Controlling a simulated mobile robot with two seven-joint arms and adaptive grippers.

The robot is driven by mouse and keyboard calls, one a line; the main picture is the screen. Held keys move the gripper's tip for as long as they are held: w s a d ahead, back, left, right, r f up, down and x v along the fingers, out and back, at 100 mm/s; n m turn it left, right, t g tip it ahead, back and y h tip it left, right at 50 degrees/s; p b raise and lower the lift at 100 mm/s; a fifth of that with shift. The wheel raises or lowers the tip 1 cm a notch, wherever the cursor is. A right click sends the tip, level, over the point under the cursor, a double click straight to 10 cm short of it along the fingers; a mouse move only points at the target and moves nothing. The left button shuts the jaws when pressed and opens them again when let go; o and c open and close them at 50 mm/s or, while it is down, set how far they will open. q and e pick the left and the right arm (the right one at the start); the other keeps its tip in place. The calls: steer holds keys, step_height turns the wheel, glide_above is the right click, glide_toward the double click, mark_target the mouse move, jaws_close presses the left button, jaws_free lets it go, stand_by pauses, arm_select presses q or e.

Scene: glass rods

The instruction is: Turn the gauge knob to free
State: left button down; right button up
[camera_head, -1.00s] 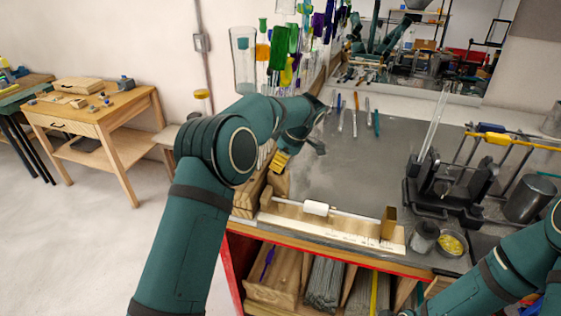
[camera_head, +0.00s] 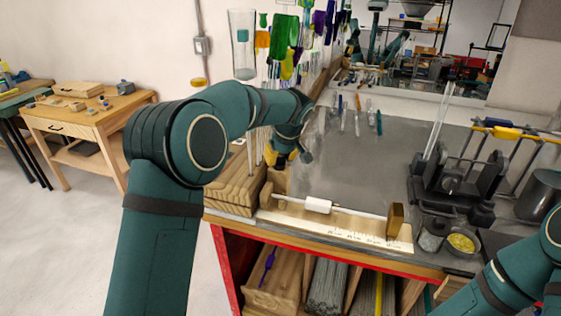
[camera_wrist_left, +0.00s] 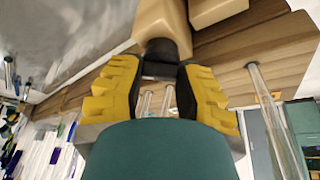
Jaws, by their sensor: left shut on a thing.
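The gauge (camera_head: 345,232) is a pale wooden board with a printed scale at the front edge of the bench. It carries a white sleeve (camera_head: 318,205) on a thin rod and a brass-coloured plate (camera_head: 395,220) at its right end. My left gripper (camera_head: 284,160) is at the gauge's left end. In the left wrist view its yellow fingers (camera_wrist_left: 160,70) are closed on a small dark piece, apparently the gauge knob (camera_wrist_left: 160,66), against a pale wooden block (camera_wrist_left: 163,25). The fingers partly hide the knob, and its setting cannot be read. My right gripper is outside the view.
A wooden rod rack (camera_head: 232,183) with upright glass rods stands close left of the left gripper. A black fixture (camera_head: 450,185) holding glass rods stands at the right. Small dishes (camera_head: 461,243) sit at the front right. The grey bench middle (camera_head: 360,165) is clear.

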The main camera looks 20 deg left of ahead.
arm_select(q)
steer(key=m, duration=0.1)
steer(key=m+h, duration=0.1)
steer(key=m, duration=0.1)
steer(key=shift+s+a+f+m+t, duration=0.1)
steer(key=shift+f+m+t, duration=0.1)
steer(key=shift+m+t, duration=0.1)
steer(key=shift+m+h, duration=0.7)
steer(key=shift+m, duration=1.2)
steer(key=c, duration=0.5)
jaws_free()
steer(key=shift+c, duration=0.2)
steer(key=shift+r, duration=0.1)
steer(key=shift+a+r+t, duration=0.1)
steer(key=shift+r+t, duration=0.05)
steer(key=shift+t, duration=0.15)
